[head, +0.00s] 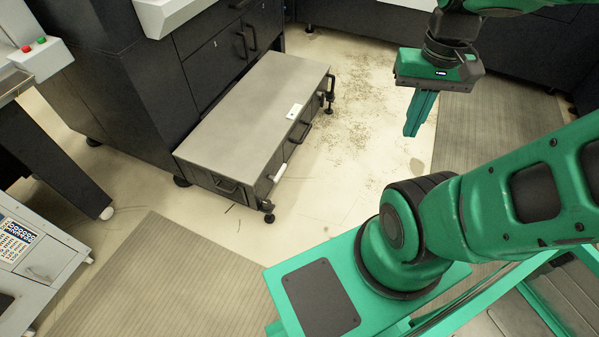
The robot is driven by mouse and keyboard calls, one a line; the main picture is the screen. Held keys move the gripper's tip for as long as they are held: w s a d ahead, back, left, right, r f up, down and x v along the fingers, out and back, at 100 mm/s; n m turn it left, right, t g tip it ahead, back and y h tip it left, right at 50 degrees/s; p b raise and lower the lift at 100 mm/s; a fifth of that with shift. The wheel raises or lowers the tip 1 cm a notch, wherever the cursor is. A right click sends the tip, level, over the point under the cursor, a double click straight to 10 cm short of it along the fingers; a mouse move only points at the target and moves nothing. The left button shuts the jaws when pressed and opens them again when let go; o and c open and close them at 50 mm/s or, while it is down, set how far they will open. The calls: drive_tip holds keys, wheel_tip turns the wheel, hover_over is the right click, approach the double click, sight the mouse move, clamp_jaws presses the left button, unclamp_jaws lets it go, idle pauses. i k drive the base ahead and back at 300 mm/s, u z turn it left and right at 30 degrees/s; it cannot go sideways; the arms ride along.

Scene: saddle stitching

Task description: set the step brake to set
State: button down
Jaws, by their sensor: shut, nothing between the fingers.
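The step (250,105) is a low dark unit with a flat grey top, drawers and black handles, standing on small casters in front of the dark machine. A short lever with a white grip (279,172) sticks out low on its right side, near the front corner; it looks like the brake lever, but I cannot tell its setting.
Dark cabinets (215,50) stand behind the step. A grey ribbed mat (150,285) lies at the lower left and another (490,125) under my arm. A control cabinet (35,250) is at the left edge.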

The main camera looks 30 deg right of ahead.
sight(276, 178)
drive_tip(key=z, duration=0.15)
drive_tip(key=i, duration=1)
drive_tip(key=k, duration=1.25)
drive_tip(key=u, duration=0.45)
drive_tip(key=i, duration=1.3)
drive_tip(key=z, duration=0.2)
